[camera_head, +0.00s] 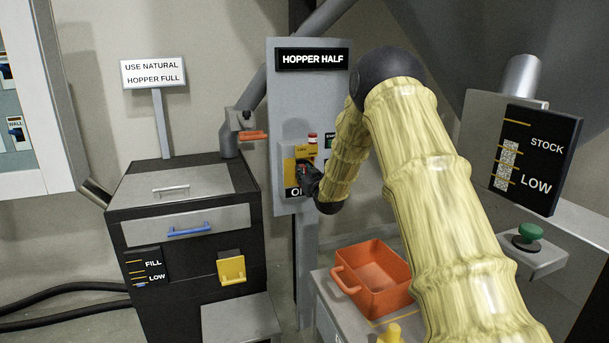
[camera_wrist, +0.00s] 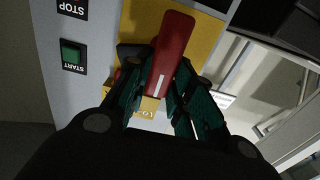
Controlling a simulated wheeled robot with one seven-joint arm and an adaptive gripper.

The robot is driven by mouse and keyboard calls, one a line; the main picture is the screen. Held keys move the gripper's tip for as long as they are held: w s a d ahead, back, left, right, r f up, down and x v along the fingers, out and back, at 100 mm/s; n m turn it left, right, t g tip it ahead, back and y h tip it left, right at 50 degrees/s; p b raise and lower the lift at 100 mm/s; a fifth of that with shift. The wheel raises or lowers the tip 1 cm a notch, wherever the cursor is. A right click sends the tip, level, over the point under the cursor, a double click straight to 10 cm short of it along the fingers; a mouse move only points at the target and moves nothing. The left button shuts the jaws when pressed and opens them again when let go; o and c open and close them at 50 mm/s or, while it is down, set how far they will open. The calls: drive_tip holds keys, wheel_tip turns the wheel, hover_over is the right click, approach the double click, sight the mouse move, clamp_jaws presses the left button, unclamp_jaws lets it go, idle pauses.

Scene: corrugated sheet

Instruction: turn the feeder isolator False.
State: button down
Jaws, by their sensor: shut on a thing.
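The feeder isolator shows in the wrist view as a red handle (camera_wrist: 172,42) with a white line, on a yellow plate (camera_wrist: 205,38). In the head view the yellow plate (camera_head: 289,156) is on the grey panel (camera_head: 285,95) under the "HOPPER HALF" sign. My gripper (camera_head: 306,177) is at the plate and hides most of the handle there. In the wrist view my gripper (camera_wrist: 163,78) has its dark green fingers on both sides of the red handle, shut on it. A label below the plate is partly hidden; only its first letter or so reads.
A green START button (camera_wrist: 71,54) sits beside the plate, with a STOP label near it. An orange bin (camera_head: 375,285) stands below my arm. A black hopper cabinet (camera_head: 185,225) is at left, and a STOCK gauge (camera_head: 535,160) and green knob (camera_head: 530,232) at right.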

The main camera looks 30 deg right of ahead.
drive_tip(key=shift+w+a+f+n+b, duration=0.1)
drive_tip(key=shift+a+f+n+b, duration=0.3)
drive_tip(key=shift+n+b, duration=1.8)
drive_tip(key=shift+w+a+f+n+b, duration=0.1)
drive_tip(key=shift+a+f+n+b, duration=0.4)
drive_tip(key=shift+n, duration=3.1)
drive_tip(key=shift+a+f+n+b, duration=0.1)
drive_tip(key=shift+f+n+b, duration=0.15)
drive_tip(key=shift+n+b, duration=2)
drive_tip(key=shift+n+p, duration=0.6)
drive_tip(key=shift+n, duration=0.25)
drive_tip(key=c, duration=1.2)
unclamp_jaws()
drive_tip(key=shift+c, duration=0.2)
